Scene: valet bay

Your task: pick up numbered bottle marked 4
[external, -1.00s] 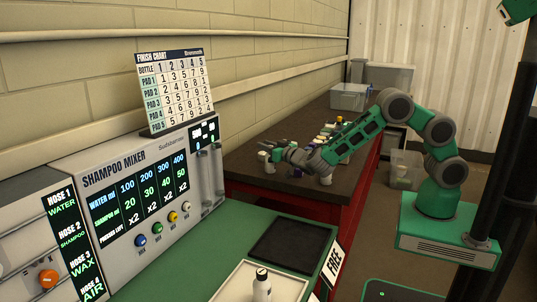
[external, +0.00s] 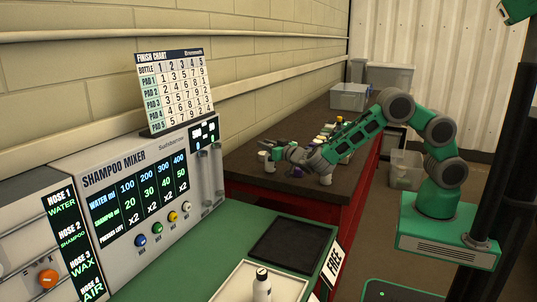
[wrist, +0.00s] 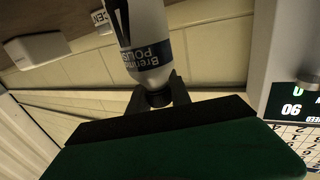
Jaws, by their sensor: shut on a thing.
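A white bottle (wrist: 146,45) with a dark label band reading "POLISH" is in the wrist view, with its dark neck between the two dark fingers of my gripper (wrist: 158,97). Its number cannot be read for certain; only part of a dark mark shows at the picture's top edge. In the external view my gripper (external: 270,152) is at the left end of the dark bench, among small white bottles (external: 270,166). It is shut on the bottle's neck. Which of these small bottles is the held one is hard to tell there.
Several small coloured-cap items stand on the dark bench (external: 245,172) behind my arm. Clear bins (external: 349,96) stand at its far end. Nearer are the shampoo mixer (external: 130,205), a finish chart (external: 175,88), a black pad (external: 287,246) and a white bottle (external: 262,287) on a tray.

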